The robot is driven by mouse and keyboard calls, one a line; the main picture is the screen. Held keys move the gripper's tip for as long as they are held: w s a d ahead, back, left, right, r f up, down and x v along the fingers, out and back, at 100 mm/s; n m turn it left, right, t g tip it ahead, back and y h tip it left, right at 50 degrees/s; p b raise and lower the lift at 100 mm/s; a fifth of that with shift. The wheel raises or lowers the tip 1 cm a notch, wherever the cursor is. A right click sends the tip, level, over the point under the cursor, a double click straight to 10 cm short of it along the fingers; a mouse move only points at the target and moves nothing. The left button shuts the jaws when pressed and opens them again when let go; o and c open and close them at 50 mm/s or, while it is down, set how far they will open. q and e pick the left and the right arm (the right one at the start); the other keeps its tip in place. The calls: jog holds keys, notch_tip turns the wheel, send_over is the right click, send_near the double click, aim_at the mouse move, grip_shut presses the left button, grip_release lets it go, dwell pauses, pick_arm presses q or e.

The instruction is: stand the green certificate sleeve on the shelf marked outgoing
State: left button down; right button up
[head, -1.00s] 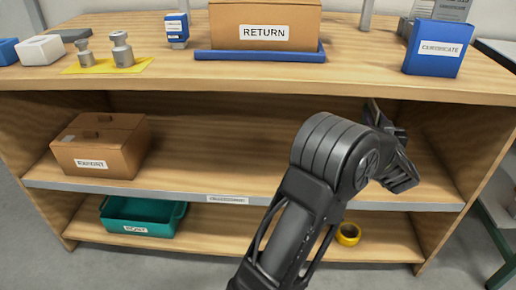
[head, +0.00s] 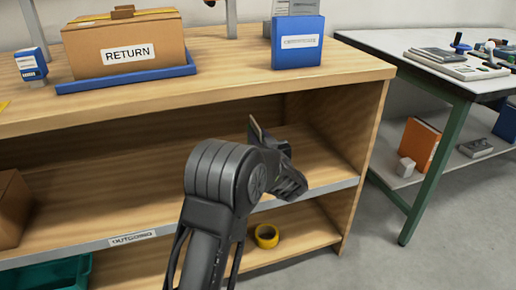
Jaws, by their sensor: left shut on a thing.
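The shelf marked outgoing (head: 100,205) is the middle board of the wooden unit, with its label on the grey front edge. My left gripper (head: 284,170) is in front of the right part of this shelf, partly behind my own wrist. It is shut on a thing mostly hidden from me. A thin, dark upright piece shows at the gripper, almost edge-on; I cannot make out any green on it, so that it is the certificate sleeve is not clear from the picture. My right gripper is not in view.
On the unit's top stand a cardboard RETURN box (head: 128,42) in a blue tray and a blue holder (head: 298,50) with a label. A brown box (head: 12,208) is on the outgoing shelf at left. Yellow tape (head: 266,236) and a teal bin (head: 48,274) are below. A green-legged table (head: 436,170) stands right.

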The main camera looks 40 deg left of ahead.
pick_arm(q)
notch_tip(320, 180, down, 4)
jog(key=shift+r+b, duration=0.1)
jog(key=shift+b, duration=0.6)
jog(key=c, duration=1.6)
grip_release()
jog(key=shift+f, duration=0.2)
jog(key=o, duration=0.5)
jog(key=shift+r, duration=0.1)
